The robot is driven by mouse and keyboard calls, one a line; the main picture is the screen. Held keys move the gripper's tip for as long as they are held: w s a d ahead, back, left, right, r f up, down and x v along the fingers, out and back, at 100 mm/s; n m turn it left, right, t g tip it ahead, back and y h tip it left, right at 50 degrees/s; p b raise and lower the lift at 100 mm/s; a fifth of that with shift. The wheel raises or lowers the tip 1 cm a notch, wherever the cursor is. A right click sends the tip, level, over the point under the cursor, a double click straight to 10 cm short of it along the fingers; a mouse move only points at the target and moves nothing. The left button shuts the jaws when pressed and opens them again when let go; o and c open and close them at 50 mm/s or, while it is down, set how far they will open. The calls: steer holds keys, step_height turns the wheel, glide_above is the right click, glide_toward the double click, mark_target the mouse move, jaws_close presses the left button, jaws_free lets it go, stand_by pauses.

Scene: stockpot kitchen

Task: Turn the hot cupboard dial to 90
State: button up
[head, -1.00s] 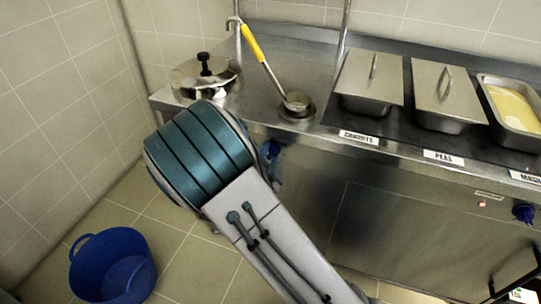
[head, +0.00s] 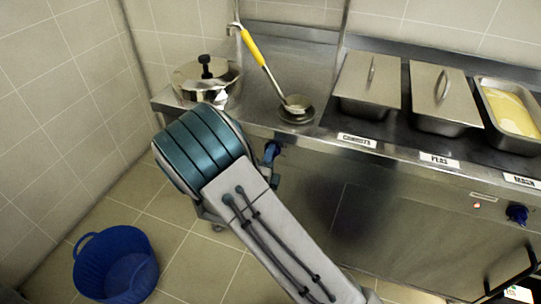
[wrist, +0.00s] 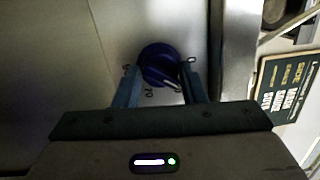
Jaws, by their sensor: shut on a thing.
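In the wrist view the blue round dial (wrist: 158,54) sits on a pale metal panel. My gripper (wrist: 160,71) is shut on it, with one finger on each side. A pale pointer mark shows on the dial's lower right. Small dark figures surround it; one below looks like 70, the others are partly hidden or too dim to read. In the head view my arm hides most of the gripper, and a blue part (head: 271,151) shows beside the arm under the counter edge; I cannot tell whether it is dial or finger.
Another blue dial (head: 516,214) is on the front at the right, near a small light and a dark handle. The counter holds a lidded pot (head: 205,82), a yellow-handled ladle (head: 252,47) and food pans (head: 368,85). A blue tub (head: 115,265) stands on the floor.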

steer(key=m+h+b, duration=0.1)
steer(key=m+b, duration=0.1)
steer(key=m, duration=0.6)
steer(key=m+g+h+b, duration=0.1)
steer(key=m+b, duration=0.2)
steer(key=m, duration=0.6)
steer(key=a+m+h+b, duration=0.1)
steer(key=m+b, duration=0.2)
steer(key=m, duration=0.5)
steer(key=shift+w+f+h, duration=0.15)
steer(key=shift+f+h, duration=0.15)
steer(key=shift+f, duration=0.05)
steer(key=shift+r+m+g+b, duration=0.15)
steer(key=shift+m+g+b, duration=0.15)
steer(key=shift+m+b, duration=1.35)
steer(key=shift+r+m+g+b, duration=0.15)
steer(key=shift+m+g+b, duration=0.15)
steer(key=shift+m+b, duration=1.3)
steer(key=shift+r, duration=0.1)
steer(key=o, duration=1)
